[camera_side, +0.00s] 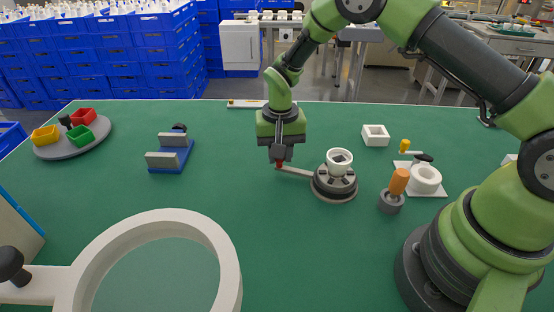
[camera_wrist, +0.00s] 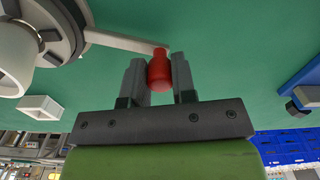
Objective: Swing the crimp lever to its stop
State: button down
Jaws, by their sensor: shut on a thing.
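The crimp lever (camera_side: 294,171) is a pale bar reaching left from a round dark crimp base (camera_side: 334,187) with a white cup-like ring (camera_side: 339,161) on top. At the lever's outer end is a red knob (camera_wrist: 159,70), mostly hidden in the side view. My gripper (camera_side: 280,160) points down over that end, with its fingers shut on the red knob. In the wrist view, the two grey fingers stand on either side of the knob, and the lever (camera_wrist: 125,42) runs left to the base (camera_wrist: 75,25).
A blue fixture with grey blocks (camera_side: 171,154) stands to the left, and a turntable with coloured bins (camera_side: 75,145) lies beyond it. A white square holder (camera_side: 376,135) and an orange-handled tool (camera_side: 398,181) are to the right. A large white ring (camera_side: 226,250) fills the front left.

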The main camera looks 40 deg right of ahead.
jog(key=d+m, duration=0.1)
jog(key=d, duration=0.1)
jog(key=w+d+m, duration=0.1)
jog(key=m, duration=0.1)
jog(key=shift+w+d+m, duration=0.15)
jog(key=shift+d+m, duration=0.15)
jog(key=shift+d, duration=0.1)
jog(key=shift+d+m, duration=1.6)
jog(key=shift+d, duration=0.2)
jog(key=c, duration=1)
grip_release()
jog(key=shift+o, duration=0.4)
jog(key=shift+w+r, duration=0.1)
jog(key=shift+r, duration=0.05)
jog(key=shift+r, duration=0.35)
notch_tip(320, 180, up, 9)
